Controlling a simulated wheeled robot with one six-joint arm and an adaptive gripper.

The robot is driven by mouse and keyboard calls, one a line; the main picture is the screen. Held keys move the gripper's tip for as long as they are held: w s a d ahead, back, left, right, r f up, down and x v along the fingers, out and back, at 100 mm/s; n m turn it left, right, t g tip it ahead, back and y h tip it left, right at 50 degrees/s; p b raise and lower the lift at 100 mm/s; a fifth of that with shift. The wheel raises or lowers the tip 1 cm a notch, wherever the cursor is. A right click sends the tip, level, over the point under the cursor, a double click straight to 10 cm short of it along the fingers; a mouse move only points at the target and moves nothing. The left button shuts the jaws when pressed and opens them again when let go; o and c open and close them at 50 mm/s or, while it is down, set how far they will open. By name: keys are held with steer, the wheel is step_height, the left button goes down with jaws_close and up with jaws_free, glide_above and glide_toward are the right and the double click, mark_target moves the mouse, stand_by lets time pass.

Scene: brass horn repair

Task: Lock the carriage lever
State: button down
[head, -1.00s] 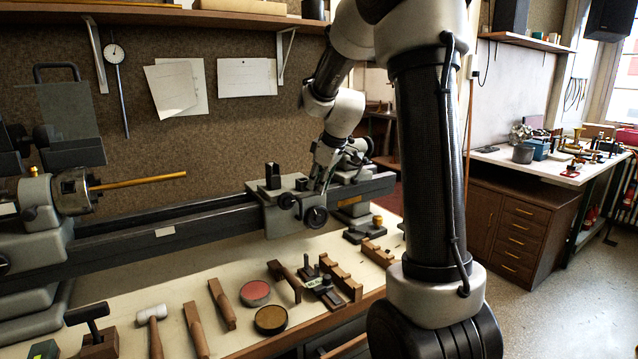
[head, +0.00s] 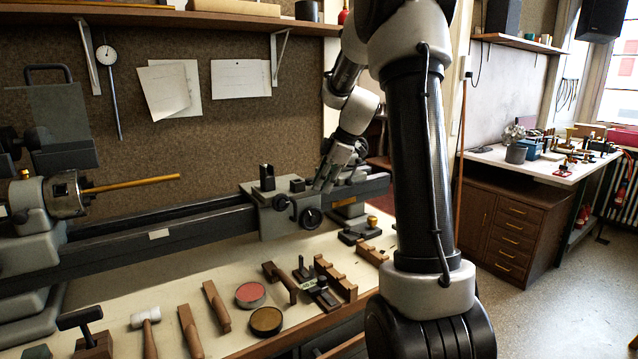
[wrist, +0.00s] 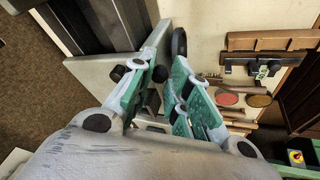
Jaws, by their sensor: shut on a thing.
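The grey lathe carriage (head: 262,215) sits on the long dark bed, with black posts on top and two dark round controls on its front. My gripper (head: 322,183) is at the carriage's right end, pointing down. In the wrist view, my gripper (wrist: 166,88) has its green-padded fingers close around a small dark part, apparently the carriage lever. The fingers and the gripper body hide most of it, so I cannot tell the lever's angle. A black round knob (wrist: 160,73) shows at the fingertips, and a grey carriage face (wrist: 95,77) lies beside the left finger.
The lathe chuck (head: 68,196) holds a brass rod (head: 130,184) at the left. Mallets, wooden blocks and two round tins (head: 266,320) lie on the bench in front. A second bench (head: 540,168) stands at the right, with open floor before it.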

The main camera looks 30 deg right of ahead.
steer(key=shift+w+d+f+n+g+y, duration=0.1)
steer(key=shift+w+d+n+g+y, duration=0.35)
steer(key=shift+n, duration=0.65)
steer(key=shift+w+d+f+n+g+y, duration=0.1)
steer(key=shift+d+n+g, duration=0.2)
steer(key=shift+d+n, duration=0.6)
steer(key=shift+w+d+f+n+g+y, duration=0.1)
steer(key=shift+w+d+n+g+y, duration=0.2)
steer(key=shift+n, duration=1)
steer(key=shift+s, duration=0.1)
steer(key=c, duration=1.3)
jaws_free()
steer(key=shift+d, duration=0.1)
steer(key=shift+c, duration=0.2)
steer(key=shift+r, duration=0.1)
steer(key=v, duration=1.2)
steer(key=shift+w, duration=0.2)
